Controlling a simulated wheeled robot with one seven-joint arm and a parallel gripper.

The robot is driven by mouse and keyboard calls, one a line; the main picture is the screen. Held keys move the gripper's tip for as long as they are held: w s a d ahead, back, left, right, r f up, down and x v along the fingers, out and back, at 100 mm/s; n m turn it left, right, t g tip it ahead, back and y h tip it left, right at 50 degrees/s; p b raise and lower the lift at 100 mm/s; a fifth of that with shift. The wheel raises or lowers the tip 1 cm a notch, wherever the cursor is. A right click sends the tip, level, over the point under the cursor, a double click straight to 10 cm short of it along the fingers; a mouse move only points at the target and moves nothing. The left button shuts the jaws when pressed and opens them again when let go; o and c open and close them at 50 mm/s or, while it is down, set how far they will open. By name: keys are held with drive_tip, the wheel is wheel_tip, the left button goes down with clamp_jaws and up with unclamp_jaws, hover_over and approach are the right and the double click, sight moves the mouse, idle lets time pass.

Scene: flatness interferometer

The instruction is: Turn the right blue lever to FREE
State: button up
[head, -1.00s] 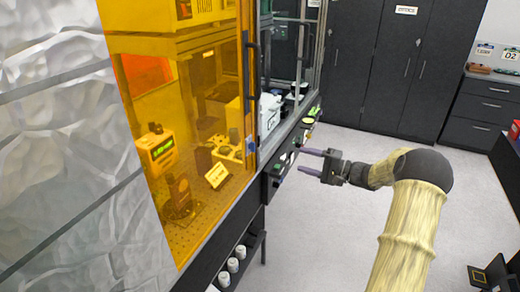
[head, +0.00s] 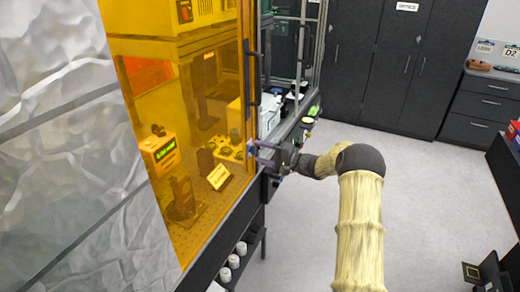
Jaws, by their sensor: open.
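A small blue part (head: 251,148), which looks like a blue lever, sits at the right edge of the amber enclosure in the head view. It is too small to read its position or any FREE marking. The fingertips are right beside the blue part and partly cover that area. I cannot tell whether they touch it or stand around it. No second blue lever can be made out.
The amber-windowed enclosure (head: 205,80) fills the left middle, with a black vertical handle (head: 253,75) above my gripper. White containers (head: 234,261) stand on a low shelf. Dark cabinets (head: 370,70) line the back.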

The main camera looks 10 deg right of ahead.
drive_tip(key=shift+w+a, duration=0.35)
drive_tip(key=shift+a, duration=0.15)
drive_tip(key=shift+s, duration=0.1)
drive_tip(key=shift+c, duration=0.5)
drive_tip(key=c, duration=0.9)
drive_tip(key=shift+d, duration=0.1)
drive_tip(key=shift+f+m+b, duration=0.1)
drive_tip(key=shift+m+b, duration=0.2)
drive_tip(key=shift+m, duration=0.1)
drive_tip(key=shift+m+p, duration=0.45)
drive_tip(key=shift+m, duration=7.85)
drive_tip(key=shift+f, duration=0.1)
